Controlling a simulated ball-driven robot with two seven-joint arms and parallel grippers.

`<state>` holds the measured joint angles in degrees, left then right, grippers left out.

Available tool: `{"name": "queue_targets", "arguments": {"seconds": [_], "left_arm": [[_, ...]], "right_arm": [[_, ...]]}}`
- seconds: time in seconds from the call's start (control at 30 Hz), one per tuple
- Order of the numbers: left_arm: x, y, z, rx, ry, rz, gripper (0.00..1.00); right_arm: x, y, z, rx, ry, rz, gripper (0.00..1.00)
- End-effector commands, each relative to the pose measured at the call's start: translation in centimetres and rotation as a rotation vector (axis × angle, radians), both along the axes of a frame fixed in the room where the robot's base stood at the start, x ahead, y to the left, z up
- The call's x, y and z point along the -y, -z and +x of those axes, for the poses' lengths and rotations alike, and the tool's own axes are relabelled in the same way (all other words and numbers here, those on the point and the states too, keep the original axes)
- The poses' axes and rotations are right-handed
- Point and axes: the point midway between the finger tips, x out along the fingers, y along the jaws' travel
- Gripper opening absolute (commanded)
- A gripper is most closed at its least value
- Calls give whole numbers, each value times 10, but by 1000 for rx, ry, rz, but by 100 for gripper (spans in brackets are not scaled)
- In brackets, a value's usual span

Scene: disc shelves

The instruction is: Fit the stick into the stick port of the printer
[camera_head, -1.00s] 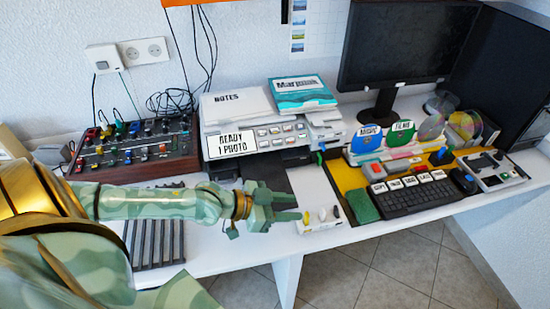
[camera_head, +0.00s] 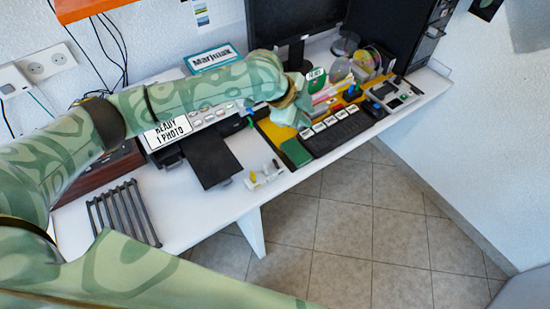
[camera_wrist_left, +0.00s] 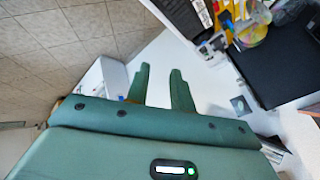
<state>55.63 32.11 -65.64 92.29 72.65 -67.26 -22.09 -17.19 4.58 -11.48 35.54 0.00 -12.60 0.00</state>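The printer (camera_head: 168,132) stands at the back left of the desk with a "READY 1 PHOTO" sign and a black tray (camera_head: 210,160) in front. My left arm covers part of it, and I cannot make out the stick port. A small white holder (camera_head: 265,182) at the desk's front edge carries small white, yellow and dark pieces; I cannot tell which, if any, is the stick. My left gripper (camera_head: 292,112) is over the yellow area right of the printer. In the left wrist view its fingers (camera_wrist_left: 158,78) are apart with nothing between them. My right gripper is not in view.
A black keyboard (camera_head: 335,132) and a green pad (camera_head: 295,152) lie by the yellow mat (camera_head: 268,129). Discs (camera_head: 368,62) stand behind, near the monitor (camera_head: 292,22). A grey slotted rack (camera_head: 125,212) lies at front left. The desk strip beside the black tray is clear.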

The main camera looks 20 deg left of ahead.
Motion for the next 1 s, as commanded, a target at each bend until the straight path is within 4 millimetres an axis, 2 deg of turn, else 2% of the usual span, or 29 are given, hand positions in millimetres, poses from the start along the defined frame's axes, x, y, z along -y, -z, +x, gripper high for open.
{"name": "queue_targets", "arguments": {"seconds": [0.03,0.1,0.2,0.3,0.43,0.6,0.73,0.83,1.0], "left_arm": [[-10,16,-8,-40,79,149,23],[-33,46,-26,-113,185,326,23],[-61,59,-36,-166,295,486,23],[-74,62,-40,-181,365,567,23],[-77,80,-38,-179,395,592,23],[-77,125,-32,-181,392,589,23],[-77,153,-26,-179,392,590,23],[-77,165,-24,-178,390,589,23],[-77,173,-21,-174,390,588,23]], "right_arm": [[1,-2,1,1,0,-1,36],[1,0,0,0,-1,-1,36],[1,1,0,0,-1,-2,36],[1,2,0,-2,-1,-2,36],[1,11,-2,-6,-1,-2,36],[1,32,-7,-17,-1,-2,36],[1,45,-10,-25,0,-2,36],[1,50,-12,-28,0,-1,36],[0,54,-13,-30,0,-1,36]]}}
